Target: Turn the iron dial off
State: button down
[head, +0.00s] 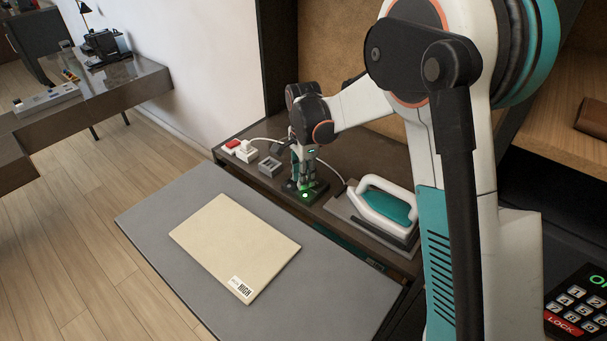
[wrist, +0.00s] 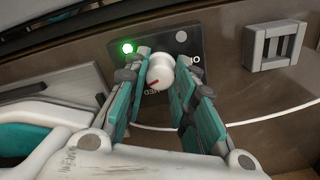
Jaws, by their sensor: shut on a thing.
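The iron dial (wrist: 160,73) is a round white knob with a red pointer mark on a dark panel (wrist: 181,37). Its mark lies toward the lower left in the wrist view, near partly covered lettering that seems to read MED. Another label at the right is mostly covered. A green light (wrist: 127,47) glows on the panel; it also shows in the head view (head: 305,195). My gripper (wrist: 164,62) is shut on the dial, with one finger on each side. In the head view my gripper (head: 305,178) points down onto the panel and hides the dial.
A white and teal iron (head: 385,207) rests on a plate right of the panel. A grey slotted holder (head: 269,167) and a power strip with a red switch (head: 232,144) stand at the left. A cream board (head: 235,240) labelled HIGH lies on the grey surface in front.

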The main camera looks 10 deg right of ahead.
jog(key=n, duration=0.4)
jog(key=shift+n+p, duration=0.3)
jog(key=shift+p, duration=0.05)
jog(key=n, duration=0.3)
jog(key=shift+n, duration=0.4)
jog(key=n, duration=0.4)
jog(key=shift+p, duration=0.4)
jog(key=n, duration=0.8)
jog(key=shift+n, duration=0.3)
jog(key=n, duration=0.3)
jog(key=shift+n+p, duration=0.3)
jog(key=n, duration=0.3)
jog(key=shift+n, duration=2.2)
jog(key=c, duration=2.4)
grip_release()
